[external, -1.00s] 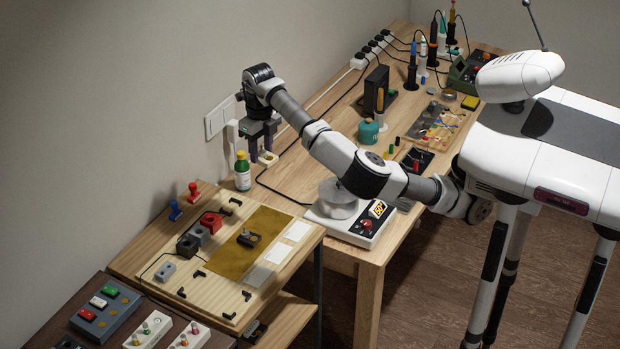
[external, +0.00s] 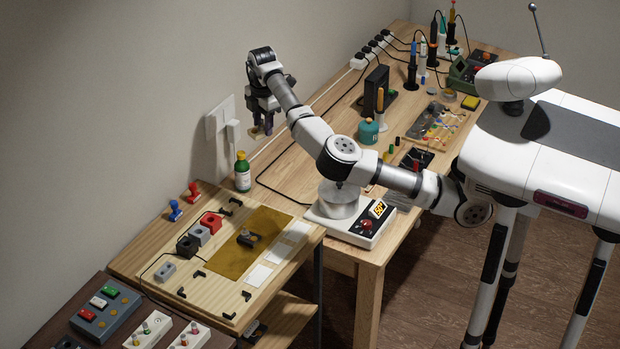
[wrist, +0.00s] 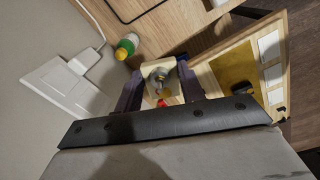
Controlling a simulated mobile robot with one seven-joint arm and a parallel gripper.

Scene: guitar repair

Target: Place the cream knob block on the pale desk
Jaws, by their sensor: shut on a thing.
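My gripper (external: 262,120) is shut on the cream knob block and holds it in the air near the wall. In the wrist view the cream block (wrist: 151,101) sits between the two fingers, with a grey knob and a small red part on it. The block is small and partly hidden in the external view. The long pale wooden desk (external: 290,167) runs along the wall, below and to the right of my gripper.
A green bottle (external: 242,172) stands below my gripper. A white wall socket plate (external: 218,122) is close to its left. A scale-like device (external: 350,228) stands at the desk's near end. A lower bench (external: 150,220) carries a board with a mustard mat (external: 235,262).

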